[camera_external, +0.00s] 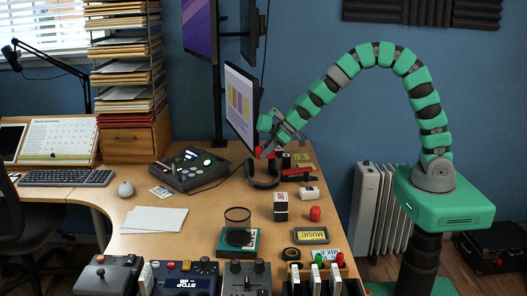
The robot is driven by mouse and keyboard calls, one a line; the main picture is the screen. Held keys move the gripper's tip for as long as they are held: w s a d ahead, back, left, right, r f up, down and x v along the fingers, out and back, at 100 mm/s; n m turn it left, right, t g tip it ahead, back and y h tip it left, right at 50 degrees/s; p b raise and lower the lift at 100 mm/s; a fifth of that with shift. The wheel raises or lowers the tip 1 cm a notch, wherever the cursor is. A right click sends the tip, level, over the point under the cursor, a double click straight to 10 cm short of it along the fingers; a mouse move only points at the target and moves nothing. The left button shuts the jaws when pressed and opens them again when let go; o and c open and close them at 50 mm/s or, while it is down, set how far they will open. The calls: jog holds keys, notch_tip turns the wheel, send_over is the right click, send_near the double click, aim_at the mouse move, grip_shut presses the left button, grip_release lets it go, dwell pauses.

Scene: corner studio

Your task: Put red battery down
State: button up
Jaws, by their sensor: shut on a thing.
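My gripper (265,150) is at the end of the green segmented arm, low over the far right part of the wooden desk (150,240). It is shut on a small red thing, which looks like the red battery (262,154); the jaws hide part of it. It is just above or beside the dark headphones (262,180). I cannot tell whether the battery touches the desk.
Right of my gripper are small dark and red items (295,172). Nearer stand a white-and-dark box (280,207), a white cylinder (308,193) and a red round object (315,214). A monitor (241,105) rises behind. Control boxes (180,278) line the front edge.

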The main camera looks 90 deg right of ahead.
jog(key=w+a+f+m+h+b, duration=0.1)
jog(key=w+a+f+b, duration=0.3)
jog(key=w+a+f, duration=0.4)
jog(key=b, duration=0.5)
send_over(247, 207)
notch_tip(247, 207, down, 4)
jog(key=shift+r, duration=0.15)
jog(key=shift+f+b, duration=1.55)
jog(key=shift+f, duration=0.65)
jog(key=shift+f, duration=0.1)
jog(key=o, duration=1.2)
